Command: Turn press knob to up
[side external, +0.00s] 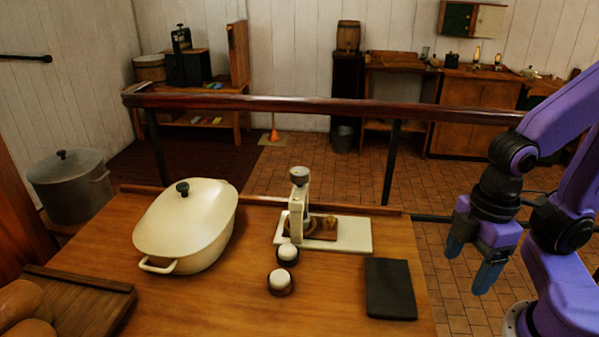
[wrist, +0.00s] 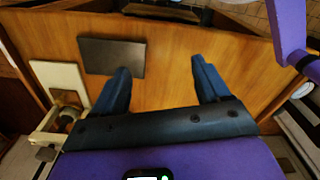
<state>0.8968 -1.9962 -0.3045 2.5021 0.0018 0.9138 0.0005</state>
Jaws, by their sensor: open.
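A small cream press (side external: 296,208) stands upright on a white base plate (side external: 352,233) near the far edge of the wooden table. A grey-topped knob (side external: 299,175) sits at the top of its column; its setting cannot be told. In the wrist view the press (wrist: 58,122) is at the left, partly cut off, with its white plate (wrist: 58,84) beyond. My gripper (side external: 470,258) hangs open and empty to the right of the table, well apart from the press. Its two blue fingers also show spread in the wrist view (wrist: 160,68).
A dark flat slab (side external: 390,288) lies at the table's right. Two small round white-topped pieces (side external: 281,281) (side external: 288,254) stand before the press. A large cream lidded pot (side external: 187,225) stands left of it. A wooden rail (side external: 330,106) runs behind the table.

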